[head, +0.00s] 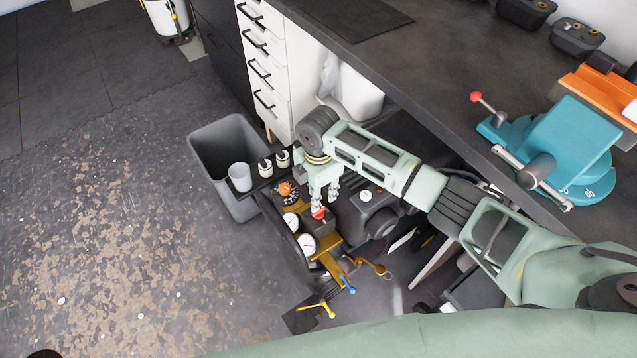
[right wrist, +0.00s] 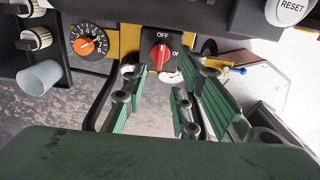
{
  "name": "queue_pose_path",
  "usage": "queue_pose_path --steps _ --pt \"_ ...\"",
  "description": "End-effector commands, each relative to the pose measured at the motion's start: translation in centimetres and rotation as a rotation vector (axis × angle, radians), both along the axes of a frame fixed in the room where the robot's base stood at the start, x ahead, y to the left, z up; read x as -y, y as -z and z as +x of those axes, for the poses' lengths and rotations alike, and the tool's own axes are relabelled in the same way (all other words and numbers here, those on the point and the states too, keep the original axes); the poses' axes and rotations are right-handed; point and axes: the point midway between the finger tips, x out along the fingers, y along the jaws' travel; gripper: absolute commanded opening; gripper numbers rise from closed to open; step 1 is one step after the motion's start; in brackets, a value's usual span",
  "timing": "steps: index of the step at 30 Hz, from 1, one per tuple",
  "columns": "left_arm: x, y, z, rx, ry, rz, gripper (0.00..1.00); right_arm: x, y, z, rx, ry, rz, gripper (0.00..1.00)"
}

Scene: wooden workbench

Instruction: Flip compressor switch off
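The compressor (head: 375,208) stands on the floor under the bench edge. Its red rotary switch (right wrist: 161,57) sits on a dark box with "OFF" above it and "ON" to its right. The knob's ridge looks roughly upright, towards "OFF". In the head view the red switch (head: 319,213) shows just below my fingertips. My right gripper (head: 323,200) reaches down over the switch. In the right wrist view the right gripper's green fingers (right wrist: 158,100) are spread apart with nothing between them. Contact with the knob cannot be made out. My left gripper is not in view.
An orange dial (right wrist: 87,40), pressure gauges (head: 306,243) and brass valves with blue and yellow levers (head: 348,284) crowd the switch. A grey bin (head: 222,150) stands behind. The workbench (head: 430,75) with a teal vise (head: 570,140) overhangs on the right. Floor at left is clear.

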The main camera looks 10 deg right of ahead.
Motion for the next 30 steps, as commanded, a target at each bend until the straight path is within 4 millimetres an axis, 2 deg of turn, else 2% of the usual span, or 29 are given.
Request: queue_pose_path --steps 3,9,30 --pt "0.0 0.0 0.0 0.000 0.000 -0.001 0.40 0.0 -2.3 0.0 0.003 -0.001 0.000 0.27" --pt "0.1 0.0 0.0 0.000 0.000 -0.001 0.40 0.0 -4.5 0.0 0.001 0.000 0.000 0.27" --pt "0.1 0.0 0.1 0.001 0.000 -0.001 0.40 0.0 -4.8 0.0 -0.001 0.000 0.000 0.27"
